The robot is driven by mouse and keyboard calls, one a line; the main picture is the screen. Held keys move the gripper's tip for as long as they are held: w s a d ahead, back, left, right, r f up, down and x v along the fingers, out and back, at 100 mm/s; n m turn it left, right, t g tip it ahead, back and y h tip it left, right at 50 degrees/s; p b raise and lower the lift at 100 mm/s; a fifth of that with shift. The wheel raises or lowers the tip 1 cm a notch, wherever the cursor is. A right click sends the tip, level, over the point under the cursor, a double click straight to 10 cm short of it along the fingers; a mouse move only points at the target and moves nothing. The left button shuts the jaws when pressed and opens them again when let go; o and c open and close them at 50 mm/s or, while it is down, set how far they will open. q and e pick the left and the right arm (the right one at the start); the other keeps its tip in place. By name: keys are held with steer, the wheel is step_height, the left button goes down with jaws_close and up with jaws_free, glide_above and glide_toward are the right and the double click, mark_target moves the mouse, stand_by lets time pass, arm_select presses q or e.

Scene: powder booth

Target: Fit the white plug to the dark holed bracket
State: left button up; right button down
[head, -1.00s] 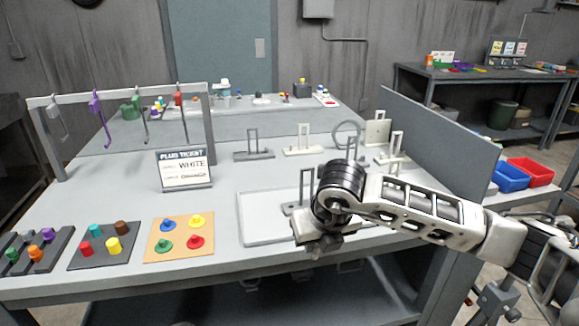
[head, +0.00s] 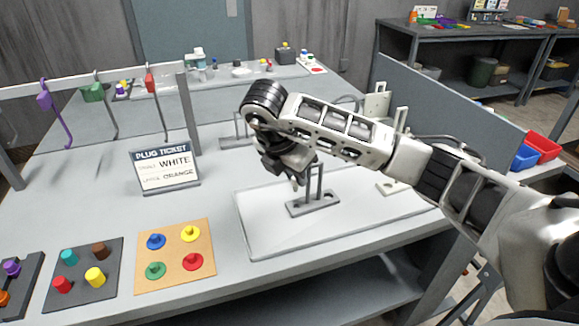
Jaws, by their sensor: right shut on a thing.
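A dark grey holed bracket (head: 313,207) with an upright loop handle stands on the pale tray (head: 245,222) on the table. My right gripper (head: 293,178) is shut, just left of the bracket's handle and above its left end. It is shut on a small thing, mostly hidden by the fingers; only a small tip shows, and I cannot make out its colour. I cannot pick out the white plug elsewhere. Whether the held thing touches the bracket I cannot tell. My left gripper is not in view.
A ticket (head: 165,168) reads WHITE and ORANGE. A tan board (head: 175,257) and a dark board (head: 85,272) hold coloured plugs at the front left. More brackets stand behind my right arm. A grey partition (head: 450,115) edges the right side. The table between ticket and tray is clear.

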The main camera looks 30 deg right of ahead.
mark_target(295, 188)
steer(key=shift+s+f+b, duration=0.2)
steer(key=shift+f+b, duration=0.2)
steer(key=shift+f, duration=0.2)
steer(key=shift+f+b, duration=0.6)
steer(key=shift+f, duration=0.25)
steer(key=shift+f+b, duration=0.65)
steer(key=shift+f, duration=0.1)
steer(key=shift+w+r, duration=0.1)
steer(key=shift+r, duration=0.2)
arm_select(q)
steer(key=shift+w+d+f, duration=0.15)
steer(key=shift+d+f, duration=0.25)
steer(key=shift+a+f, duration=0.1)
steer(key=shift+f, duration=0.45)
arm_select(e)
steer(key=shift+d+f, duration=0.15)
arm_select(q)
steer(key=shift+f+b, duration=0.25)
steer(key=shift+b, duration=0.25)
arm_select(e)
steer(key=shift+f, duration=0.55)
steer(key=c, duration=1.3)
jaws_free()
